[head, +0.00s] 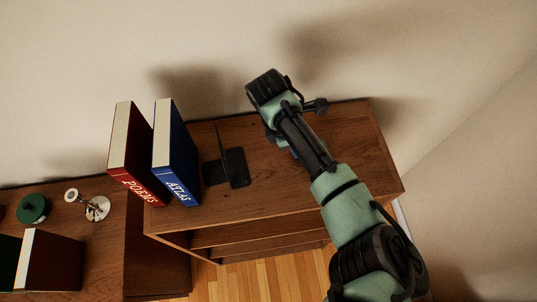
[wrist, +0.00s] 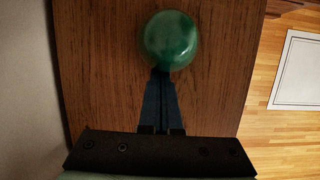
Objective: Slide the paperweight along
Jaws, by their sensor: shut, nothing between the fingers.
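The paperweight (wrist: 170,40), a round, glossy green glass ball, rests on the brown wooden top of the shelf unit (head: 265,205). In the wrist view my gripper (wrist: 162,74) points straight at its near side. The fingers are shut together with nothing between them. Their tips meet the ball's near edge in the picture; I cannot tell whether they touch it. In the head view my arm reaches over the right part of the top and hides the paperweight. Only a bit of my blue fingers shows there.
A red book (head: 137,155) and a blue book (head: 174,160) stand at the top's left end, beside a black bookend (head: 235,168). A wall runs along the back. A lower cabinet at left holds a green round object (head: 33,208). Bare wood lies right of the bookend.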

